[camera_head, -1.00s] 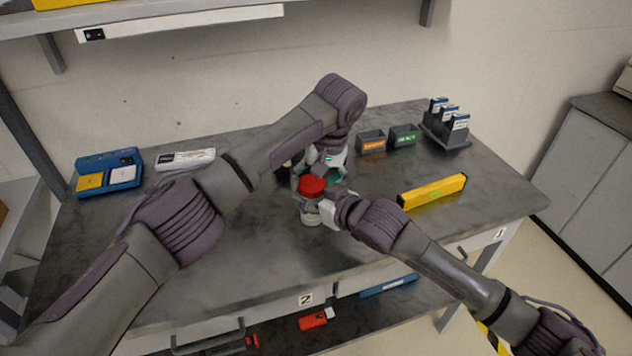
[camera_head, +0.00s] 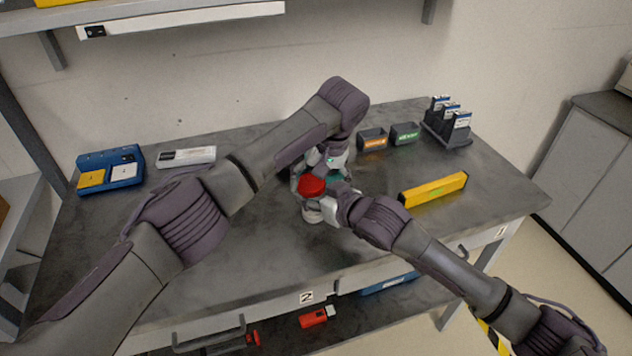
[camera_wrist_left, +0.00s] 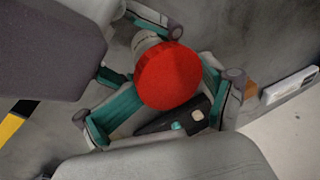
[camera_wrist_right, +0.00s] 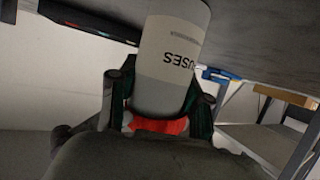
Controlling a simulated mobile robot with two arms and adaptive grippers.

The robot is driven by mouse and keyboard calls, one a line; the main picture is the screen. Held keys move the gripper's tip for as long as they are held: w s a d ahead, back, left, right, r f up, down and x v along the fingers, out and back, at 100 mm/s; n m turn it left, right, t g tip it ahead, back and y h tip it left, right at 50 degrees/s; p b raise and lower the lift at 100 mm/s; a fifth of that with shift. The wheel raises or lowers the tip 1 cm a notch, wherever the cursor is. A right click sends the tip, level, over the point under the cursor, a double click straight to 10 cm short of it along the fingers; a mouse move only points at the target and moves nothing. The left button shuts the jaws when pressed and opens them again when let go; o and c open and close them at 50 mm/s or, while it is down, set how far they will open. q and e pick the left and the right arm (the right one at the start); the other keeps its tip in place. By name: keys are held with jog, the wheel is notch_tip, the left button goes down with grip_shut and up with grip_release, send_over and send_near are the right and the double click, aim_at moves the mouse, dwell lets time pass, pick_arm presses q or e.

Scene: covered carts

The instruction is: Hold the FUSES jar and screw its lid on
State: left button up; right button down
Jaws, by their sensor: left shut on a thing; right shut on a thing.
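The red lid (camera_head: 311,187) sits at the top of the FUSES jar (camera_head: 312,216), above the bench. The right wrist view shows the jar (camera_wrist_right: 172,60) upside down with its FUSES label, and red of the lid (camera_wrist_right: 160,125) beyond its end. My left gripper (camera_head: 317,176) comes from above and is shut on the lid; its teal-padded fingers flank the lid (camera_wrist_left: 170,76) in the left wrist view. My right gripper (camera_head: 322,205) is shut on the jar just below the lid. The thread and lid seating are hidden.
A yellow bar (camera_head: 433,190) lies to the right on the bench (camera_head: 240,265). Two small dark bins (camera_head: 372,140) and a rack (camera_head: 447,130) stand behind. A blue tray (camera_head: 110,178) and a pale device (camera_head: 186,157) lie at left. The front of the bench is clear.

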pick_arm(q)
jog(key=shift+s+d+f, duration=0.1)
jog(key=shift+s+f, duration=0.1)
jog(key=shift+f, duration=0.4)
pick_arm(e)
jog(key=shift+r, duration=0.3)
jog(key=shift+a, duration=0.1)
pick_arm(q)
jog(key=o, duration=0.9)
jog(key=shift+d, duration=0.1)
jog(key=shift+c, duration=0.2)
jog(key=shift+w+r, duration=0.1)
jog(key=shift+r, duration=0.1)
jog(key=shift+v, duration=1.95)
pick_arm(e)
jog(key=shift+f, duration=0.2)
pick_arm(q)
jog(key=shift+c, duration=1.3)
jog(key=c, duration=1.3)
jog(key=shift+c, duration=0.2)
